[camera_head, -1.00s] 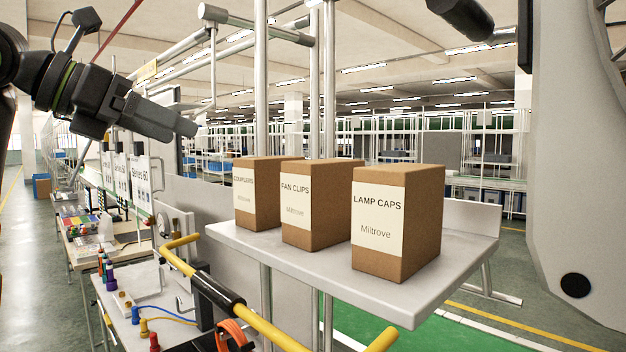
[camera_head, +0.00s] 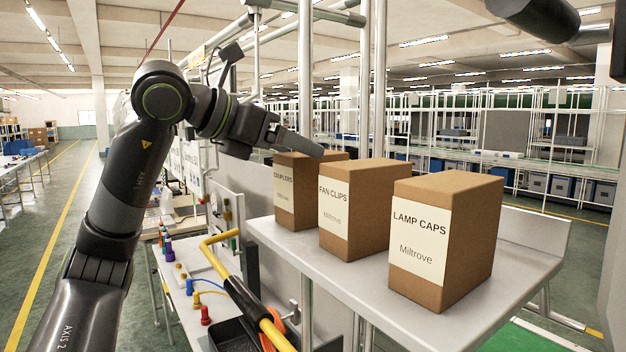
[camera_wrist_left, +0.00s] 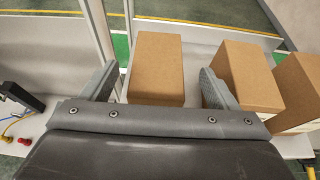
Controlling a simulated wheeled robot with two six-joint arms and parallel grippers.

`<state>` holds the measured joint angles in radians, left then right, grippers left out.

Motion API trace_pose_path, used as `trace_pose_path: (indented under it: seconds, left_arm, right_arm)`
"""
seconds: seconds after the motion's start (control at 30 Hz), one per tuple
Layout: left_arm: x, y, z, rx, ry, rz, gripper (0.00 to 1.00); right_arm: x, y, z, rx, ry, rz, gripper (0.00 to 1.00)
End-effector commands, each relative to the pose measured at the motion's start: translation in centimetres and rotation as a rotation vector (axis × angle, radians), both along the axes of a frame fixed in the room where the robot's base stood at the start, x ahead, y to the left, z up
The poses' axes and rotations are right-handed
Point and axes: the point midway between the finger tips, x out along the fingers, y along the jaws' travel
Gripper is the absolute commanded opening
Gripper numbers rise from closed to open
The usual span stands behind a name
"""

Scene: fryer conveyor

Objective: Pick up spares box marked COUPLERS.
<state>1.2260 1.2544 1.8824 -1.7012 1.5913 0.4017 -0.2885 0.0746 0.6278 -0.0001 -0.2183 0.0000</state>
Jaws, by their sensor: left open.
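Three brown cardboard boxes with cream labels stand upright in a row on a grey shelf (camera_head: 463,316). The COUPLERS box (camera_head: 296,205) is the farthest and leftmost, with FAN CLIPS (camera_head: 368,222) in the middle and LAMP CAPS (camera_head: 470,235) nearest. My left gripper (camera_head: 308,147) is open at the top of the COUPLERS box, hiding part of its top edge. In the left wrist view the COUPLERS box (camera_wrist_left: 157,65) lies between the spread fingers (camera_wrist_left: 158,90), with a gap on each side; I cannot tell how far down they reach. My right gripper is out of view.
The FAN CLIPS box (camera_wrist_left: 247,75) is close beside the right finger in the left wrist view. Metal posts (camera_head: 306,80) rise behind the boxes. A yellow tubular handle (camera_head: 217,240) and a cluttered bench (camera_head: 195,260) are to the left, below the shelf.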

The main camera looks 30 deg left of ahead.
Motion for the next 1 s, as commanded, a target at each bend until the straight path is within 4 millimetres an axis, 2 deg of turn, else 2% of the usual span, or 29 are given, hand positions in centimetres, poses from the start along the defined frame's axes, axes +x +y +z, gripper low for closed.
trace_pose_path:
  seconds: [0.17, 0.4, 0.53, 0.77, 0.83, 1.0]
  left_arm:
    - [1.1, -0.3, -0.2, -0.001, 0.002, -0.001, 0.82]
    - [3.8, -1.2, -1.4, -0.002, 0.004, -0.004, 0.82]
    - [4.6, -1.5, -1.9, 0.0, 0.001, -0.002, 0.82]
    - [4.7, -1.5, -2.1, 0.0, 0.0, 0.0, 0.82]
    - [4.7, -1.5, -2.1, 0.0, 0.0, 0.0, 0.77]
    - [4.7, -1.5, -2.1, 0.0, 0.0, 0.0, 0.54]
  right_arm:
    - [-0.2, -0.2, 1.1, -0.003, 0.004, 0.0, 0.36]
    - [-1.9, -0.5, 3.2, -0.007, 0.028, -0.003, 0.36]
    - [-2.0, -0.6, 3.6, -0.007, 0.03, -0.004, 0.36]
    - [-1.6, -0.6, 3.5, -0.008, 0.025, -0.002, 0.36]
    - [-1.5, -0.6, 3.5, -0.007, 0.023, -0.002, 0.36]
    - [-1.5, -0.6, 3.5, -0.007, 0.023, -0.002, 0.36]
